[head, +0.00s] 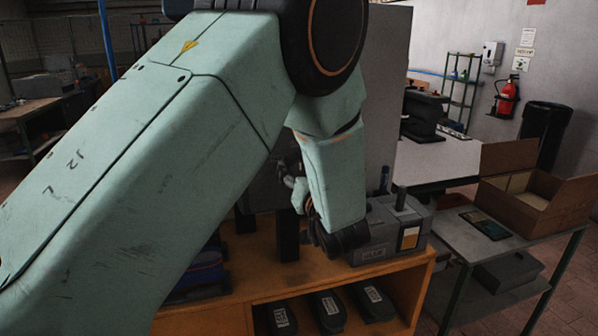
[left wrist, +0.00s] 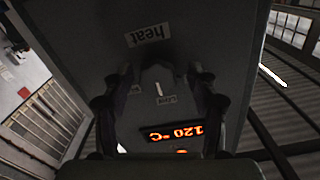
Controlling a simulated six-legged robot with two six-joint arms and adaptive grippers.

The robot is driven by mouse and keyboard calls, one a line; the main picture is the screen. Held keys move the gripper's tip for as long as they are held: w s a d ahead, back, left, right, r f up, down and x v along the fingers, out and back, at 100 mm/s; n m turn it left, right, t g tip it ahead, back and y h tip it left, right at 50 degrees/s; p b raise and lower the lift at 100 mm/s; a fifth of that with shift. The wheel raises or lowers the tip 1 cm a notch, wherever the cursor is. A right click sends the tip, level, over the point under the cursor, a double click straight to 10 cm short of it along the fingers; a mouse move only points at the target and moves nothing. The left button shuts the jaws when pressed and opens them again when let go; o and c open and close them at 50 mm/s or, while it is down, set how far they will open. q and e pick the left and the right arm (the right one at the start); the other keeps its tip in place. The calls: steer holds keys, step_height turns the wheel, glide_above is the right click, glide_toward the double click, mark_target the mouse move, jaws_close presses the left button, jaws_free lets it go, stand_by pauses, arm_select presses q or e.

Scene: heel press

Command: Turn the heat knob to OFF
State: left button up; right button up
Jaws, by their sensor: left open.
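The heat knob (left wrist: 159,90) is a dark knob with a white pointer line, on the grey panel of the press. In the left wrist view the panel appears upside down, with a "heat" label (left wrist: 148,36), a small "LOW" label (left wrist: 167,99) and a lit orange display (left wrist: 174,133) reading 120 °C. My left gripper (left wrist: 160,78) is open, with one finger on each side of the knob; whether they touch it I cannot tell. In the head view my left gripper (head: 298,185) is at the press body (head: 385,95), and my arm hides the knob. My right gripper is not in view.
The press stands on an orange bench (head: 225,312) with several dark heel-like pieces (head: 330,310) on its shelf. A side table to the right holds a cardboard box (head: 535,205) and a dark tablet (head: 485,224).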

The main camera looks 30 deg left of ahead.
arm_select(q)
steer(key=shift+s+d+r, duration=0.1)
steer(key=shift+s, duration=0.1)
steer(key=shift+c, duration=0.4)
steer(key=shift+s+d+r, duration=0.1)
steer(key=shift+d, duration=0.05)
steer(key=shift+c, duration=1.4)
steer(key=shift+w+f, duration=0.25)
steer(key=shift+w, duration=0.2)
steer(key=c, duration=0.3)
steer(key=shift+s, duration=0.15)
steer(key=c, duration=0.3)
steer(key=shift+c, duration=1.1)
